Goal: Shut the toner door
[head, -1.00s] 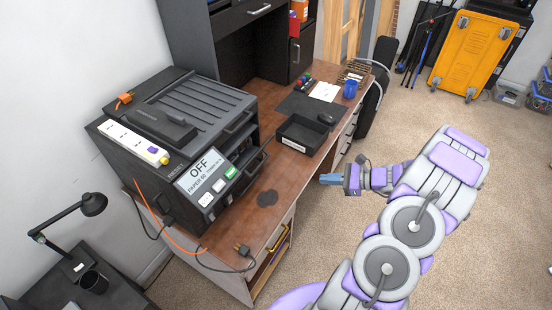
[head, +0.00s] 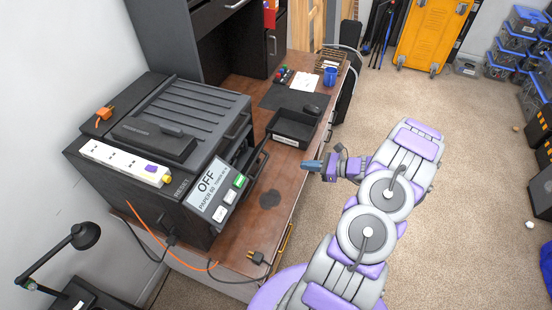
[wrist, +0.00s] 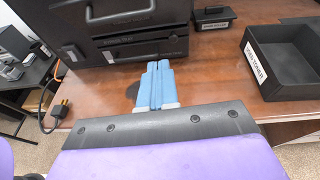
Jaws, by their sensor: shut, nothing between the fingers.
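The black printer (head: 150,165) stands on the left part of the wooden desk. Its small screen reads OFF. On its right-hand front, a dark panel with a handle (head: 259,158) sticks out at an angle; I cannot tell for sure whether this is the toner door. In the wrist view the printer front (wrist: 140,45) shows a large handle and a slimmer handle below it. My gripper (head: 311,165) is shut and empty, right of the printer near the desk's front edge. In the wrist view its blue fingers (wrist: 158,85) lie together, pointing at the printer front.
A black open tray (head: 292,131) with a white label sits right of the printer. A power strip (head: 125,162) lies on top of the printer. A loose plug (head: 257,257) and an orange cable (head: 165,243) lie near the desk's front left.

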